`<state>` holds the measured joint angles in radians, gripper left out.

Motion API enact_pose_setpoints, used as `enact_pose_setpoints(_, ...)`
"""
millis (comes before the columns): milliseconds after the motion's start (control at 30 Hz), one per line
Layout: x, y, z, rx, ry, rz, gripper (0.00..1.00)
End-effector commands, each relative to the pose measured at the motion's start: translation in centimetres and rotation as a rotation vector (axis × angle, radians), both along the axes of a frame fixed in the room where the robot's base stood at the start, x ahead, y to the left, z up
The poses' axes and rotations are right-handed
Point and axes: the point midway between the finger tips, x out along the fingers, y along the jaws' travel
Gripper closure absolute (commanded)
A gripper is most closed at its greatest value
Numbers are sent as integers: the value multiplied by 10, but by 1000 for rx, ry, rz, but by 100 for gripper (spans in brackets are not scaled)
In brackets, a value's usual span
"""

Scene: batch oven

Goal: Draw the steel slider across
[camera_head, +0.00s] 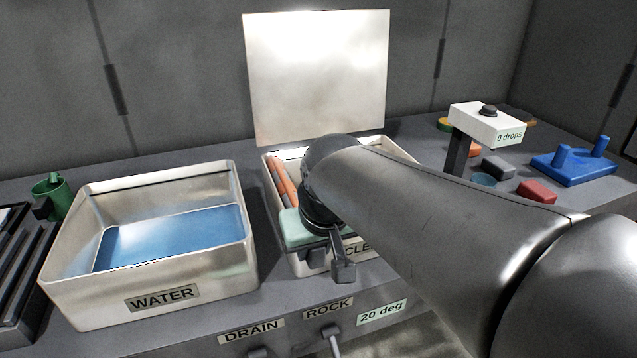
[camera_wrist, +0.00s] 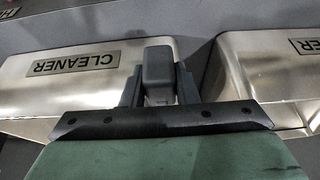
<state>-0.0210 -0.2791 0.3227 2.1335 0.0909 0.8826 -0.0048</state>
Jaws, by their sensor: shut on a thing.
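My gripper (camera_wrist: 157,88) is shut on a grey knob (camera_wrist: 158,70), with one dark finger on each side of it. The knob is at the front of the steel CLEANER tank (camera_wrist: 40,92), near its label. In the head view my gripper (camera_head: 328,258) is at the front left of this tank (camera_head: 408,148), pointing down, and my arm covers much of the tank. I cannot make out a separate steel slider; whether the knob belongs to it is not clear.
The WATER tank (camera_head: 215,268) stands left of the CLEANER tank. An upright pale panel (camera_head: 318,75) rises behind. DRAIN and ROCK controls sit on the front face (camera_head: 290,340). A drop dispenser (camera_head: 478,122), coloured blocks and a blue stand (camera_head: 575,166) are at the right.

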Motion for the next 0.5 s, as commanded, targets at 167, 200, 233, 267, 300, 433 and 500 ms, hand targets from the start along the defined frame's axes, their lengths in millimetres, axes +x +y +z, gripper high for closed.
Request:
enact_pose_setpoints(167,-1,4,1,5,-1,5,65)
enact_pose_setpoints(200,-1,4,1,5,-1,5,53)
enact_pose_setpoints(233,-1,4,1,5,-1,5,51)
enact_pose_setpoints(267,-1,3,1,5,0,4,51)
enact_pose_setpoints(300,-1,3,1,4,-1,4,51)
enact_pose_setpoints(433,0,2,1,3,0,3,51)
enact_pose_setpoints(500,-1,2,1,3,0,3,51)
